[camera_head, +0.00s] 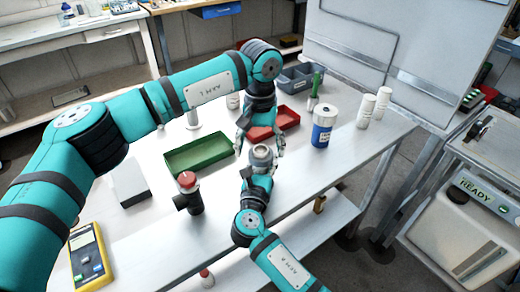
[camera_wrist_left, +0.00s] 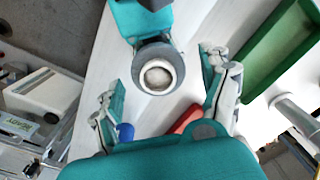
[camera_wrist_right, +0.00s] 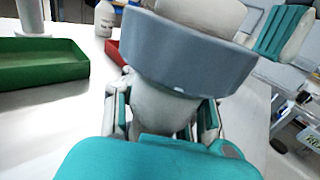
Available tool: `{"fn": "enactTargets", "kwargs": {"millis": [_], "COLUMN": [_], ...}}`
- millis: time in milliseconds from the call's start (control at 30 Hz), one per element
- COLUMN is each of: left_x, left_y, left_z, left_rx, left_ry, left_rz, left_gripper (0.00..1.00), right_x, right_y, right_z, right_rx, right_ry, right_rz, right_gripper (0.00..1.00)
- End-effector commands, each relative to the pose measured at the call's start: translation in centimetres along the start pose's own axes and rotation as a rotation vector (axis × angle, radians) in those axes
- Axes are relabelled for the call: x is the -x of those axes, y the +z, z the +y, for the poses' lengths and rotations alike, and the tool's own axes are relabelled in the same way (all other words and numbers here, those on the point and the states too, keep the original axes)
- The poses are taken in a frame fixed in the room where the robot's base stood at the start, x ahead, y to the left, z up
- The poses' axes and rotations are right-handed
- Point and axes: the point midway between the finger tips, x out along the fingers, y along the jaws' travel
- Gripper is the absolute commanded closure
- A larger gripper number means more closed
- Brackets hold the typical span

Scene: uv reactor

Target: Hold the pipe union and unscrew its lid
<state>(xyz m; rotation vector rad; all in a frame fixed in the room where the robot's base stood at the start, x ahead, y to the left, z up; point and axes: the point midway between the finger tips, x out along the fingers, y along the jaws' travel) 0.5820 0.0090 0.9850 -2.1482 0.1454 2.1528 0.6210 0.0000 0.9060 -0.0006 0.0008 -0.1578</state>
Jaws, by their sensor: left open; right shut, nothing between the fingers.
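The pipe union (camera_head: 262,155) has a grey ring nut around a pale body, at the right gripper's fingers above the table. The left wrist view looks down on its round top (camera_wrist_left: 157,77); the right wrist view shows its wide grey ring (camera_wrist_right: 185,55) close up. My right gripper (camera_head: 259,172) is below the union; its fingers are shut, flanking the pale lower body in the right wrist view, and I cannot tell the contact. My left gripper (camera_head: 260,146) comes from above, open, one finger on each side of the union, visibly apart from it in the left wrist view.
A green tray (camera_head: 200,169) and a red tray (camera_head: 288,118) lie on the table. A black fitting with a red top (camera_head: 188,190) stands front left. A blue-and-white bottle (camera_head: 323,127) and white bottles (camera_head: 366,110) stand at right. A yellow meter (camera_head: 88,258) lies front left.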

Motion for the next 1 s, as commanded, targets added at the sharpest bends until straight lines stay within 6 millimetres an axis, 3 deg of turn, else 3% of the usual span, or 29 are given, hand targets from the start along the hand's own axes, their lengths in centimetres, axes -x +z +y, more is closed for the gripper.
{"fn": "enactTargets", "kwargs": {"millis": [200,500,867,1000], "left_x": [2.9,3.2,3.2,3.2], "left_y": [0.0,0.0,0.0,0.0], "left_z": [0.1,0.0,0.0,0.0], "left_rx": [-0.001,-0.001,0.000,0.000], "left_ry": [0.001,0.001,0.001,0.001], "left_rz": [0.002,-0.001,0.000,0.000], "left_gripper": [0.20,0.20,0.20,0.20], "right_x": [0.0,0.0,0.0,0.0], "right_y": [0.0,0.0,0.0,0.0], "right_z": [0.0,0.0,0.0,0.0], "right_rx": [0.000,0.000,0.000,0.000], "right_ry": [0.000,0.001,0.000,0.001], "right_rz": [0.000,0.000,0.000,0.000], "right_gripper": [1.00,0.98,0.51,0.50]}}
